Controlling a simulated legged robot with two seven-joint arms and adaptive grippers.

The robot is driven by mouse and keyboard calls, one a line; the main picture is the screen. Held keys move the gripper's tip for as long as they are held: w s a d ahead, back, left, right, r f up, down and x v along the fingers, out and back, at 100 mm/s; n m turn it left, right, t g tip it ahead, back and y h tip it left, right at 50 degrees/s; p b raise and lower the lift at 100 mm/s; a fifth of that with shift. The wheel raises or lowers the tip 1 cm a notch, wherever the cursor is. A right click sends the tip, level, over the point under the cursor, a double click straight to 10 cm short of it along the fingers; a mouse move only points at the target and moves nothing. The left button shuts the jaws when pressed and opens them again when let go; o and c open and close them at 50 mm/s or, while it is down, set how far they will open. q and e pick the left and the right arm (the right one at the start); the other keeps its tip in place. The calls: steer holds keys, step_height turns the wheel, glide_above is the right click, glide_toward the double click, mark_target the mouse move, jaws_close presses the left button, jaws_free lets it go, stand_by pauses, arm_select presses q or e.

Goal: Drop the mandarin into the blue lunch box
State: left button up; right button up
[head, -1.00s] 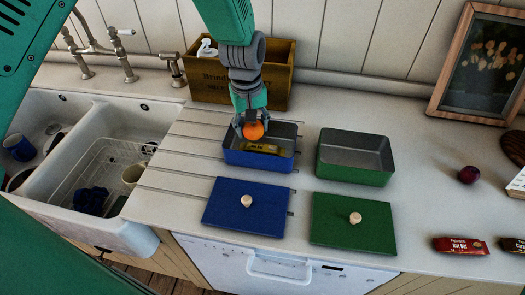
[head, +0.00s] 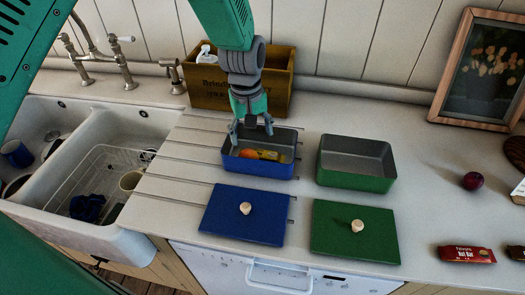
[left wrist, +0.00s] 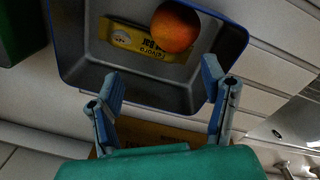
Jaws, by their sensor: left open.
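The mandarin (head: 248,154) is an orange ball inside the blue lunch box (head: 258,171). In the left wrist view the mandarin (left wrist: 175,27) lies by a yellow wrapped bar (left wrist: 143,40), partly covering it, within the box (left wrist: 150,88). My left gripper (head: 252,130) is open and empty above the back part of the box. Its spread fingers (left wrist: 165,85) show in the left wrist view, apart from the mandarin. The blue lid (head: 243,222) with a pale knob lies on the counter in front of the box. My right gripper is not in view.
A green lunch box (head: 356,167) stands to the right, its green lid (head: 352,236) in front. A wooden crate (head: 275,95) is behind. The sink (head: 90,170) is left. A plum (head: 473,180), a red bar (head: 466,254) and a picture frame (head: 480,65) are right.

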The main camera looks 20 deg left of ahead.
arm_select(q)
step_height(320, 180, up, 11)
steer(key=shift+s+f, duration=0.2)
steer(key=shift+a+f, duration=0.1)
stand_by(0.4)
